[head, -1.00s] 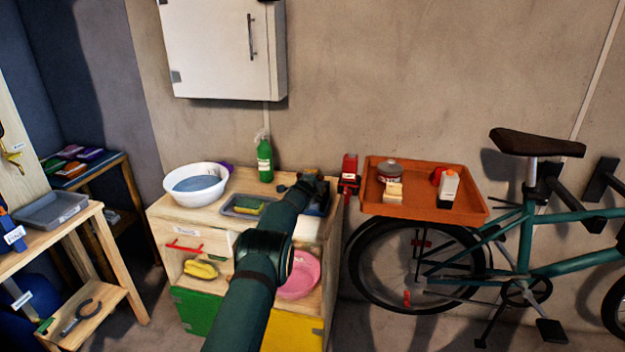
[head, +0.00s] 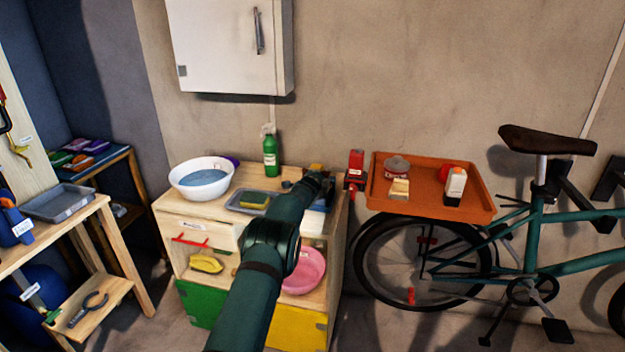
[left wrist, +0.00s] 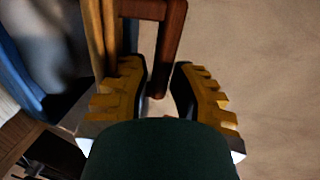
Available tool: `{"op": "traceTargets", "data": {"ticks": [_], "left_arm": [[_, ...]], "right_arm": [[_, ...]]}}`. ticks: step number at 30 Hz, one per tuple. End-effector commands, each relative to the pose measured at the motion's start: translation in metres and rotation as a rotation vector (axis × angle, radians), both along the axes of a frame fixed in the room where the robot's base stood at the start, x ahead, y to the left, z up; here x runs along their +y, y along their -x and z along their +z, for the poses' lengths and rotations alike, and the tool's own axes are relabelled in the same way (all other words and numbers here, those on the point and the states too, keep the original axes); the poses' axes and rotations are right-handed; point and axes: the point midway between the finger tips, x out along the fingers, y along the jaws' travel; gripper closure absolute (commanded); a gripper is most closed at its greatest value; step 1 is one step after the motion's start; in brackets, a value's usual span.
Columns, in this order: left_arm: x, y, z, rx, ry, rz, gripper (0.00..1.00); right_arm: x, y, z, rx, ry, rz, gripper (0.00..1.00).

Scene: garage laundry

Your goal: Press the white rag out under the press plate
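My left arm reaches over the wooden cabinet in the head view, and its hand (head: 315,178) is at the cabinet's back right, above a dark blue press-like item (head: 318,201). The arm and hand cover much of that item. In the left wrist view, my left gripper (left wrist: 160,78) has its two yellow-backed fingers a little apart. A reddish-brown bar (left wrist: 170,45) runs down between them; I cannot tell whether they touch it. A blue edge (left wrist: 67,55) with a greyish, blurred area shows at the left. I cannot make out the white rag or press plate. My right gripper is out of view.
On the cabinet are a white basin (head: 202,191), a green bottle (head: 270,156) and a grey tray (head: 234,207) with a sponge (head: 255,199). An orange tray (head: 430,204) and a bicycle (head: 530,240) are at the right. A wall cabinet (head: 220,45) hangs above.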

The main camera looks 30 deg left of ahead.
Motion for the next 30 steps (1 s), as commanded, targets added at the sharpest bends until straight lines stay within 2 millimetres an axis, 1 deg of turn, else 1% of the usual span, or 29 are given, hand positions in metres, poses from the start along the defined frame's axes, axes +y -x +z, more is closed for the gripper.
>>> {"op": "traceTargets", "data": {"ticks": [1,9,30], "left_arm": [[-0.003,0.004,-0.009,0.022,0.002,-0.001,0.68],[-0.003,0.022,0.001,0.015,0.003,0.008,0.68],[-0.014,0.061,0.021,0.003,0.003,0.006,0.68]], "right_arm": [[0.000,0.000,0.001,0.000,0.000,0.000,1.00],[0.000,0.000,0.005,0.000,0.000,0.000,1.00],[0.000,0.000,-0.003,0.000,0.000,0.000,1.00]]}}
